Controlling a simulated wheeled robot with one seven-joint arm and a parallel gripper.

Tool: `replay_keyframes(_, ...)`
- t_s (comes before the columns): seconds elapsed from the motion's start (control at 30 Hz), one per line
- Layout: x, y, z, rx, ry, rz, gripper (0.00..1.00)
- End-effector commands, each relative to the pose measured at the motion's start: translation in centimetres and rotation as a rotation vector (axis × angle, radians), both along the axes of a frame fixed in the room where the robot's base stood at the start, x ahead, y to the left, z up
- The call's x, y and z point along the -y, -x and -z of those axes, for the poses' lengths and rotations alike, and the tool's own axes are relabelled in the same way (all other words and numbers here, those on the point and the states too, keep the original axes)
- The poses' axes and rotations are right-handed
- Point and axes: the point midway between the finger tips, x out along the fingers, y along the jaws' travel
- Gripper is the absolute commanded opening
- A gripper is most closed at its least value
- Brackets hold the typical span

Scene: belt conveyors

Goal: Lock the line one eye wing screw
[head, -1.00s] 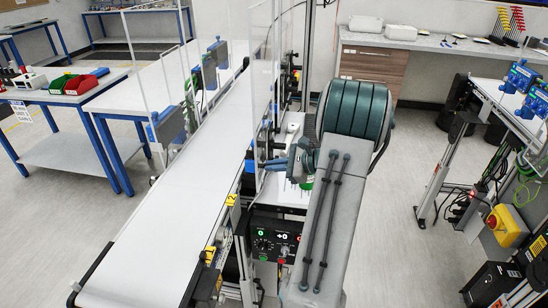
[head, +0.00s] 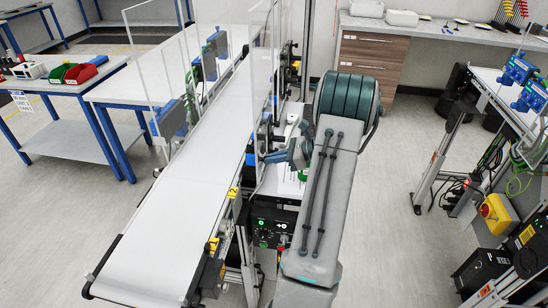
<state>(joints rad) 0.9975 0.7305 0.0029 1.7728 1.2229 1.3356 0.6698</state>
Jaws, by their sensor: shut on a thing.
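My gripper (head: 274,157) is beside the right side of the white belt conveyor (head: 180,215), with its fingers pointing left at small dark fittings on the frame, behind the clear guard panel. It is shut on a small part there, which I take to be the eye wing screw. The screw is too small and too covered by the fingers to make out. My large grey arm hides much of the area right of the gripper.
A control box (head: 273,228) with a lit green button sits below the gripper. A yellow tag (head: 233,192) marked 2 is on the belt frame. Clear guard panels (head: 263,80) stand along the belt. A yellow switch box (head: 497,215) is at right. Floor is open between.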

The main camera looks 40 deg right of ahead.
Motion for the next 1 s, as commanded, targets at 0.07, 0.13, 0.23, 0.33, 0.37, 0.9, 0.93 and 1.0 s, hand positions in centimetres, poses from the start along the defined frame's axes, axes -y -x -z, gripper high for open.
replay_keyframes(0.07, 0.0, 0.0, 0.0, 0.0, -0.001, 0.0, 0.0)
replay_keyframes(0.13, 0.0, 0.0, 0.0, 0.0, -0.001, 0.0, 0.0)
replay_keyframes(0.23, 0.0, 0.0, 0.0, 0.0, -0.001, 0.0, 0.11)
replay_keyframes(0.33, 0.0, 0.0, 0.0, 0.001, -0.001, 0.0, 0.27)
replay_keyframes(0.37, 0.0, 0.0, 0.0, 0.001, -0.001, 0.0, 0.27)
replay_keyframes(0.9, 3.0, 3.3, -1.5, 0.002, 0.004, 0.006, 0.27)
replay_keyframes(0.93, 3.4, 3.8, -1.7, 0.002, 0.005, 0.004, 0.27)
replay_keyframes(1.0, 4.4, 4.9, -2.4, 0.003, 0.004, 0.006, 0.27)
